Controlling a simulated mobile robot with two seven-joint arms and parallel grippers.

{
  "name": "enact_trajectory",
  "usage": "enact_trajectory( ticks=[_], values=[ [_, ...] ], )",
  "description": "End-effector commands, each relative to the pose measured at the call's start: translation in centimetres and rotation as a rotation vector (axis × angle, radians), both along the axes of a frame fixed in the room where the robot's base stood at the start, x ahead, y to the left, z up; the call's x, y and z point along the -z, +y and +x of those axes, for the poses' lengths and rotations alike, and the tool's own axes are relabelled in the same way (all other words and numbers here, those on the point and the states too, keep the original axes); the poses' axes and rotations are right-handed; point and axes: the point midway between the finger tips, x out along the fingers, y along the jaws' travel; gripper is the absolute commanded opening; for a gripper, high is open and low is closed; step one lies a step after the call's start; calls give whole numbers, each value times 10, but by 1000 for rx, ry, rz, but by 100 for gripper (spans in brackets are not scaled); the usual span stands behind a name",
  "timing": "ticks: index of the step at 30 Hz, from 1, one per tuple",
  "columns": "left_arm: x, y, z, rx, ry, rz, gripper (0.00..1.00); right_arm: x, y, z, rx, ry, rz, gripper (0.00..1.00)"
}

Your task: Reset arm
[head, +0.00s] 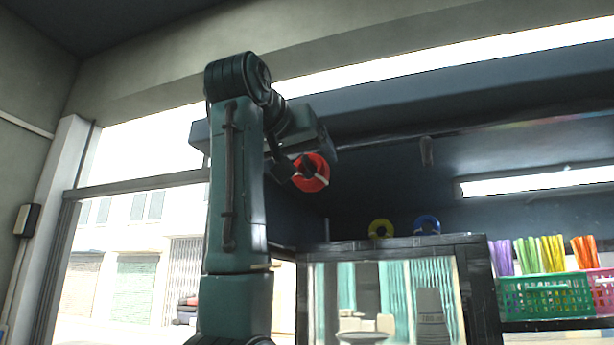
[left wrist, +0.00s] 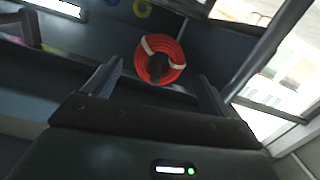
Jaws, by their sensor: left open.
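My left arm rises through the middle of the head view and bends over at the top. Its left gripper (head: 297,172) points away at the dark wall, partly hidden by its own arm. In the left wrist view the two fingers of the left gripper (left wrist: 160,72) stand wide apart with nothing between them. A red coil with white bands (left wrist: 171,48) hangs beyond the fingertips, a dark peg at its middle. It also shows behind the gripper in the head view (head: 322,178). My right gripper is in neither view.
A yellow coil (head: 381,222) and a blue coil (head: 435,219) hang lower on the wall. Below is a glass-fronted cabinet (head: 400,243). A green basket (head: 535,297) and a pink basket (head: 603,293) with colored bundles stand at right. A bright window opening is at left.

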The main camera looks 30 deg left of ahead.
Motion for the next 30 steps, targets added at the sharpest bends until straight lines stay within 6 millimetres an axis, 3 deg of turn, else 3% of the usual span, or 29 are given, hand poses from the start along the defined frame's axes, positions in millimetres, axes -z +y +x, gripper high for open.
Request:
enact_trajectory(
  ticks=[3,9,16,25,28,30],
  values=[
    [1,-7,-29,-1,-6,1,84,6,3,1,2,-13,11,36],
    [-3,-15,-65,-1,-3,2,84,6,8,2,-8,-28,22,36],
    [-5,-19,-81,-1,0,1,84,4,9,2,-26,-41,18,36],
    [0,-19,-74,-1,10,3,84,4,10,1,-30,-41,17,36],
    [21,-20,-46,2,46,12,84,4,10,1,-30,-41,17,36],
    [49,-22,-15,5,87,23,84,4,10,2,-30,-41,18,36]
  ],
)
